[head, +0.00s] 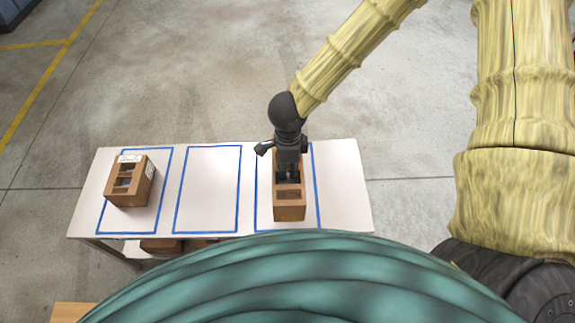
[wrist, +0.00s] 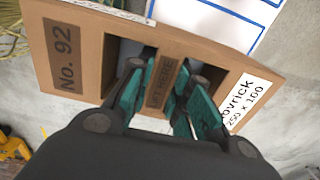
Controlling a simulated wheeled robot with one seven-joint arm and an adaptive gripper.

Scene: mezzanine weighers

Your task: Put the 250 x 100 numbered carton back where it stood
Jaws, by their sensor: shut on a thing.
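The 250 x 100 carton (head: 289,212) is brown, with openings on either side of a middle bar. In the wrist view the carton (wrist: 75,15) shows a "No. 92" label, a "250 x 100" label and a bar with a "HERE" marking. My gripper (head: 288,178) is over it from above. In the wrist view my gripper (wrist: 165,88) has its teal fingers shut on that bar. In the head view the carton appears over the right blue outline (head: 317,200). I cannot tell whether its underside touches the white table (head: 348,190).
Another brown carton (head: 130,192) with white labels stands in the left blue outline (head: 164,180), slightly turned. The middle outline (head: 208,190) is empty. Brown items (head: 160,245) sit below the table top. Bare concrete floor surrounds the table.

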